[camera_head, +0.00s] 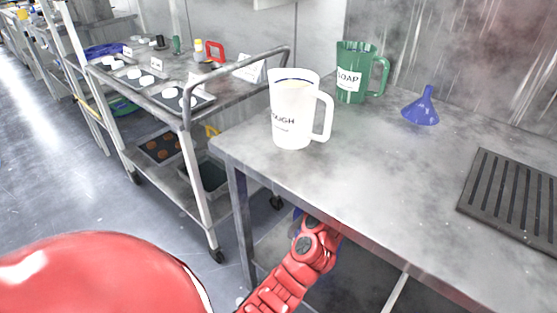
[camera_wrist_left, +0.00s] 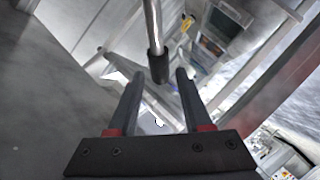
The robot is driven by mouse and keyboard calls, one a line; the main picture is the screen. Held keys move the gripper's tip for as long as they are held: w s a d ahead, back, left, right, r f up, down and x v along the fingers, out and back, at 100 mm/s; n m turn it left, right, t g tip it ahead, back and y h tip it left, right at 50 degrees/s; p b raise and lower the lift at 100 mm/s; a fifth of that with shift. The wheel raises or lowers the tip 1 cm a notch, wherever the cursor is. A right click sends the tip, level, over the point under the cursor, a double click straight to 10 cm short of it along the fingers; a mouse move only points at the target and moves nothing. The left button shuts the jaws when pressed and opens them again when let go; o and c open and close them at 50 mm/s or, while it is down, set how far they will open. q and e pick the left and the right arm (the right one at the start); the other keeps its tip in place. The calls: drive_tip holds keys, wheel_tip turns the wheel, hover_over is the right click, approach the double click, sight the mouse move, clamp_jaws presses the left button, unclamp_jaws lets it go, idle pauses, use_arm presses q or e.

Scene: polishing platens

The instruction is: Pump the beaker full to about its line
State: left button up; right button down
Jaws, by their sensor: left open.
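A whitish translucent beaker (camera_head: 291,115) with a handle stands upright near the left end of the steel bench. Its label is partly readable as "OUGH". A dark blue band shows near its rim and a pale yellowish tint inside; I cannot tell the liquid level. My red left arm reaches to the bench's front edge in the head view, and its gripper is hidden there. In the left wrist view my left gripper (camera_wrist_left: 160,76) is open.
A green jug labelled "SOAP" (camera_head: 351,79), a blue funnel (camera_head: 421,108) and a dark slotted grate (camera_head: 515,200) are on the steel bench (camera_head: 390,170). A metal cart (camera_head: 240,88) with trays and bottles stands left of it. The bench middle is clear.

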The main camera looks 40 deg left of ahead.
use_arm(q)
drive_tip(key=x, duration=0.6)
drive_tip(key=shift+w+a, duration=0.2)
drive_tip(key=shift+a, duration=0.05)
drive_tip(key=shift+f, duration=0.1)
clamp_jaws()
idle(1.1)
